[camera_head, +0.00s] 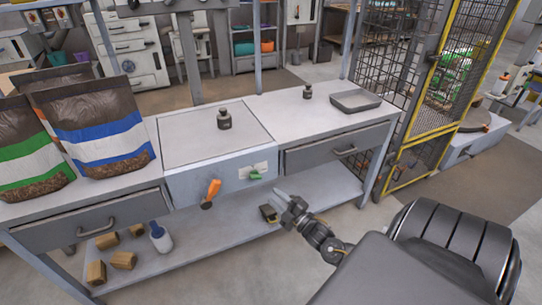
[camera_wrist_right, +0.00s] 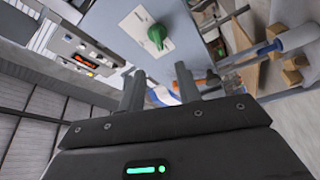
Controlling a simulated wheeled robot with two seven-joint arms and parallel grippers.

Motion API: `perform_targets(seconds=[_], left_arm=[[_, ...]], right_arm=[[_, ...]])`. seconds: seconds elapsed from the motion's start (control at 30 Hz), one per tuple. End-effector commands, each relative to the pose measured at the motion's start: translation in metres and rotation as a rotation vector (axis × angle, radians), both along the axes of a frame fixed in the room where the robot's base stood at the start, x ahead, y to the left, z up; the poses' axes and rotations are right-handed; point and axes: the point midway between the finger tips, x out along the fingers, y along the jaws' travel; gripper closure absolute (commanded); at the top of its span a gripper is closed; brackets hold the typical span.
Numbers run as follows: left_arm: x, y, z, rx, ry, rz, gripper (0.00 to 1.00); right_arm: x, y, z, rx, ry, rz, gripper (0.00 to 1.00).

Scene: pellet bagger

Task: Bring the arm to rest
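My right arm comes in from the lower right in the head view. Its gripper (camera_head: 277,202) hangs in front of the bench, to the right of and below a green handle (camera_head: 255,174) on a white plate. In the right wrist view the two fingers of the gripper (camera_wrist_right: 159,88) stand apart with nothing held between them. The green handle (camera_wrist_right: 157,36) shows there beyond the fingers, apart from them. My left gripper is in neither view.
The bench (camera_head: 270,113) has a scale-like grey box front with an orange lever (camera_head: 213,188). Bags (camera_head: 97,125) stand at left; a dark weight (camera_head: 224,119) and grey tray (camera_head: 355,101) are on top. The lower shelf (camera_head: 190,258) holds brown blocks and a bottle (camera_head: 160,237).

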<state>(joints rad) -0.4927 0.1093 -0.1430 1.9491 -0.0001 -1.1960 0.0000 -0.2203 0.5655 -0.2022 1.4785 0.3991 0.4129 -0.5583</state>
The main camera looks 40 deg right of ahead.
Motion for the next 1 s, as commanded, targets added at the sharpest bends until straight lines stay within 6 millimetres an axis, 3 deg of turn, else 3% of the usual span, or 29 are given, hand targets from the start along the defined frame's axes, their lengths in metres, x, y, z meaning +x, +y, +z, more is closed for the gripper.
perform_targets(seconds=[0.67, 0.87, 1.0], left_arm=[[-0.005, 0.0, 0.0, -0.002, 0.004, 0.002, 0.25], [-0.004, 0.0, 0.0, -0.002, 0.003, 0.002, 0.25], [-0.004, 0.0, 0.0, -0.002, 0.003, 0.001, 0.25]], right_arm=[[-0.001, -0.003, -0.005, 0.032, 0.026, -0.013, 0.66], [0.003, -0.011, -0.051, 0.235, 0.298, -0.144, 0.66], [-0.027, 0.024, -0.108, 0.477, 0.606, -0.294, 0.66]])
